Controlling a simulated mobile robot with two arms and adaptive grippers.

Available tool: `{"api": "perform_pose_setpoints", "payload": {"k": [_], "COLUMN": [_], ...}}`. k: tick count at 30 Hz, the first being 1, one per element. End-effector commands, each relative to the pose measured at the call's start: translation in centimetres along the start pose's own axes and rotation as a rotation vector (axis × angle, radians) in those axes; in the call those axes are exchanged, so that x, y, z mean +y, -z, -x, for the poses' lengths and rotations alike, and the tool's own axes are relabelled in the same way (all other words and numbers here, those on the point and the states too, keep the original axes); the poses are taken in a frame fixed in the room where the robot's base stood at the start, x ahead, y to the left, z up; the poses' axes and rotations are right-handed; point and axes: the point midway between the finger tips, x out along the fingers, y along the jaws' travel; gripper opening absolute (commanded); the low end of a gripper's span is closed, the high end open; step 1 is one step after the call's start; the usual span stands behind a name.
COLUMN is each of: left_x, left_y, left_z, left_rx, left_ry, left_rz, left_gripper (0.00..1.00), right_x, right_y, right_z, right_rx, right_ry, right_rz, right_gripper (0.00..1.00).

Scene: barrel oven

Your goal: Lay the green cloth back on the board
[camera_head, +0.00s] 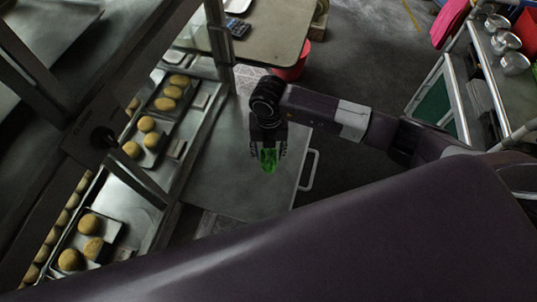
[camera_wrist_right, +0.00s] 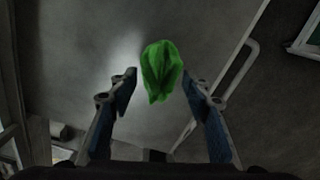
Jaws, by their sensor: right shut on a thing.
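The green cloth (camera_head: 269,161) is a small crumpled bundle between the fingers of my right gripper (camera_head: 268,152). In the right wrist view the cloth (camera_wrist_right: 161,68) hangs at the fingertips, with the blue-padded fingers on both sides of it. My right gripper is shut on it, above a flat grey panel (camera_head: 222,178) with a rail handle along its right side. How high above the panel the cloth is, I cannot tell. I cannot tell which surface is the board. My left gripper is not in view.
A glass-fronted rack with several trays of round buns (camera_head: 148,124) stands at the left. A table (camera_head: 270,30) with a dark device (camera_head: 238,28) is at the top, a red bucket (camera_head: 293,70) beside it. A cart with metal pots (camera_head: 505,42) is at the right.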

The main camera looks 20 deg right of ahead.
Motion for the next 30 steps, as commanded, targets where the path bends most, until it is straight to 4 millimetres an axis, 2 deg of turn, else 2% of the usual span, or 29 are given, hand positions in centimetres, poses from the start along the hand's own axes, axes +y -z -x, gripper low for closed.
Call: {"api": "perform_pose_setpoints", "payload": {"k": [1,5,15,16,20,30], "left_x": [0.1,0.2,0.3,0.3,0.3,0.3], "left_y": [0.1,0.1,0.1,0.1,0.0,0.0], "left_z": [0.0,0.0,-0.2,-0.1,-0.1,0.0], "left_rx": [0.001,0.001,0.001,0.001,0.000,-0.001], "left_ry": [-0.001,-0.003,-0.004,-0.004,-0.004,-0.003], "left_rz": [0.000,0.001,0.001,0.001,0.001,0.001], "left_gripper": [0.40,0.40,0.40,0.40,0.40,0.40], "right_x": [0.1,0.1,0.1,0.1,0.0,0.1], "right_y": [0.0,0.0,0.0,0.0,0.0,-0.1], "right_z": [-0.8,-2.0,-2.4,-2.2,-2.2,-1.9], "right_rx": [0.002,0.001,-0.001,-0.001,-0.001,-0.001], "right_ry": [0.000,-0.001,-0.001,-0.001,-0.001,-0.002], "right_rz": [-0.002,0.000,0.000,0.000,0.000,0.000], "right_gripper": [0.25,0.25,0.25,0.47,0.62,0.62]}}
